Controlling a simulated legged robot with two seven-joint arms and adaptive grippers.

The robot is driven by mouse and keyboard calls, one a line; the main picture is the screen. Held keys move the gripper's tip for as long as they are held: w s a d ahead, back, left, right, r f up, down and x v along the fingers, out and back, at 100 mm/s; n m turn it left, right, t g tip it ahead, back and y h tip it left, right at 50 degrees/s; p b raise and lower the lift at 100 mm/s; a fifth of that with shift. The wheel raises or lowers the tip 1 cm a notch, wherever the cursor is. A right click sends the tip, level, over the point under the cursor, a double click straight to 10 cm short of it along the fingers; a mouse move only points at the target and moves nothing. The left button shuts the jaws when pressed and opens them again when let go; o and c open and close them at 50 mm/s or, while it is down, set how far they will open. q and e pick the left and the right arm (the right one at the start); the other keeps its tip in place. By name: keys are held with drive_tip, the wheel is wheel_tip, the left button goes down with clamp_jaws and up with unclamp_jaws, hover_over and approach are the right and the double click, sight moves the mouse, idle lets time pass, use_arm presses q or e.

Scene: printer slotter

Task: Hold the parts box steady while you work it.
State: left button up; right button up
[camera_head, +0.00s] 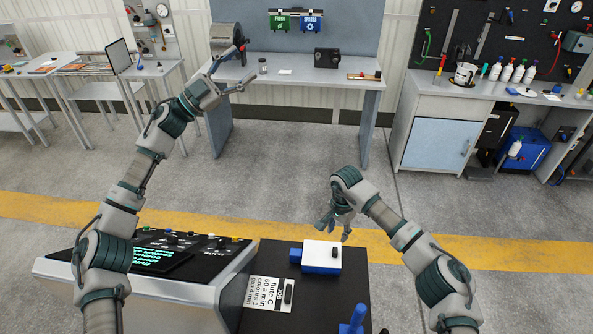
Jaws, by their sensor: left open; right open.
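My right gripper (334,233) is open and points down at the box's far edge. I cannot tell whether it touches the box. My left gripper (245,65) is open and empty, raised far from the box. In the picture it overlaps the front of the back workbench.
A slanted control console (150,262) with a lit screen stands left of the box. A printed card (270,294) lies in front of the box, and a blue handled object (353,320) stands at the bottom edge. A grey bench (300,75) and cabinet (440,145) stand behind.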

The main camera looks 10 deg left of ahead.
use_arm(q)
drive_tip(key=s+d+f+m+g+y, duration=0.1)
drive_tip(key=d+f+g+y, duration=0.35)
drive_tip(key=d+f, duration=0.7)
drive_tip(key=s+d+f+g+y, duration=0.25)
drive_tip(key=d+f+g, duration=0.25)
drive_tip(key=d+f, duration=0.7)
drive_tip(key=n+g+y, duration=0.3)
drive_tip(key=n+y, duration=0.1)
drive_tip(key=y, duration=1)
approach(298, 251)
drive_tip(key=shift+t, duration=0.25)
drive_tip(key=f, duration=1.1)
drive_tip(key=shift+s+a+f, duration=0.15)
drive_tip(key=shift+s+f, duration=0.05)
drive_tip(key=shift+f, duration=0.15)
